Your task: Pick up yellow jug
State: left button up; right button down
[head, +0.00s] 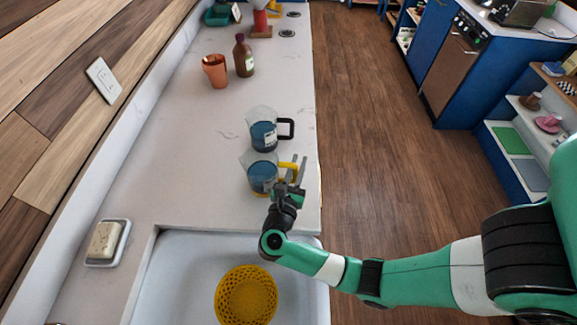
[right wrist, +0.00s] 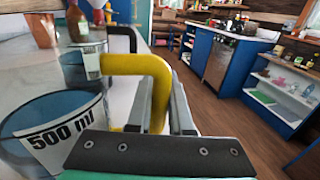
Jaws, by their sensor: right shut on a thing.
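The yellow jug (head: 262,176) is a clear measuring jug with a yellow handle and blue contents. It stands upright on the white counter near its right edge, just behind the sink. My right gripper (head: 297,171) is shut on its yellow handle. In the right wrist view the handle (right wrist: 150,64) passes between the fingers (right wrist: 162,100), and the jug body (right wrist: 50,130) shows a "500 ml" mark at the left. I cannot tell whether the jug's base touches the counter. My left gripper is not in view.
A similar jug with a black handle (head: 264,134) stands close behind. Farther back are a copper cup (head: 215,72) and a brown bottle (head: 243,56). A yellow basket (head: 246,296) sits in the sink (head: 180,270). A soap dish (head: 122,250) lies left. The counter's left middle is clear.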

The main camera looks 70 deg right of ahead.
jog(key=shift+r, duration=0.2)
jog(key=shift+r+p, duration=0.35)
jog(key=shift+r, duration=0.5)
jog(key=s+a+r+p, duration=0.3)
jog(key=s+a+r, duration=0.6)
jog(key=a+r, duration=0.1)
jog(key=shift+a+r, duration=0.3)
jog(key=shift+r, duration=0.15)
jog(key=shift+s, duration=0.1)
dwell(0.3)
